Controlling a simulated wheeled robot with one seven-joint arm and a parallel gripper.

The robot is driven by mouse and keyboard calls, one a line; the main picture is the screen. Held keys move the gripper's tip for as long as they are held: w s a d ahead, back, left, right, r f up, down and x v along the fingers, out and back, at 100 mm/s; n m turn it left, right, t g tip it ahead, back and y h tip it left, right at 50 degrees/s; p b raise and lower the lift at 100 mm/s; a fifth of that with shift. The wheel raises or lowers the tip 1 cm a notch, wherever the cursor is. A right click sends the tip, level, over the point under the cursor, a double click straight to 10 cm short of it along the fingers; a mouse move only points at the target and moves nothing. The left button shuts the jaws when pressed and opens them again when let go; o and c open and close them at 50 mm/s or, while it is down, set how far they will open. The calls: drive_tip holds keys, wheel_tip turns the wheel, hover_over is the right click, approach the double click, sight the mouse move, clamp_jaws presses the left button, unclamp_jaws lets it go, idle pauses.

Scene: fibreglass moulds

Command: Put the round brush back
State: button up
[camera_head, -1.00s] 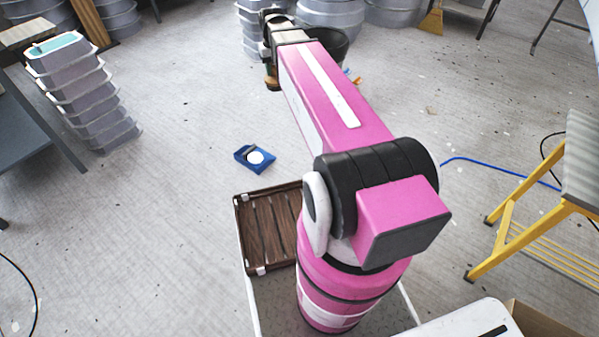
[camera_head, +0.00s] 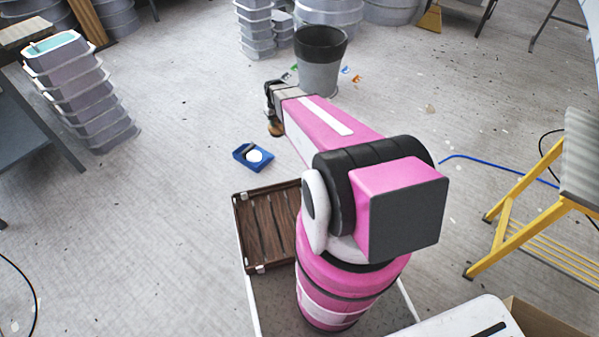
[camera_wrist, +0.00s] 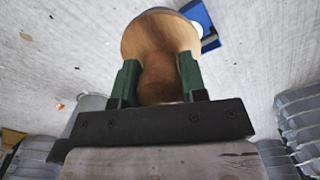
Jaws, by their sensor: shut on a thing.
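The round brush (camera_wrist: 160,37) has a wooden disc-shaped head and a stubby wooden handle. My gripper (camera_wrist: 158,82) is shut on the handle between its green fingers, with the head sticking out beyond them. In the head view my gripper (camera_head: 270,104) hangs above the floor at the end of my arm, and the brush (camera_head: 276,129) shows small below it. The brush's bristles cannot be made out. A blue tray (camera_head: 241,153) with a white round thing in it lies on the floor, nearer than the brush in the head view. Part of it shows behind the brush in the wrist view (camera_wrist: 207,36).
A grey bin with a black top (camera_head: 319,77) stands beyond my gripper, with small coloured scraps around it. A brown slatted tray (camera_head: 239,232) is beside my arm's base. Stacked tubs (camera_head: 85,95) stand left; a yellow step stool (camera_head: 510,218) stands right. Floor between is mostly clear.

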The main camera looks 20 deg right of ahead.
drive_tip(key=s+f+n, duration=0.1)
drive_tip(key=s+f, duration=0.1)
drive_tip(key=f, duration=0.9)
drive_tip(key=s+f, duration=0.2)
drive_tip(key=f, duration=0.9)
drive_tip(key=shift+w+d+f, duration=0.75)
drive_tip(key=shift+d+f, duration=1.15)
drive_tip(key=shift+w+d+f, duration=0.75)
drive_tip(key=shift+d+f, duration=1.1)
drive_tip(key=shift+f, duration=0.05)
drive_tip(key=shift+w+d+f, duration=0.75)
drive_tip(key=shift+d+f, duration=1.15)
drive_tip(key=shift+f, duration=0.1)
drive_tip(key=o, duration=0.9)
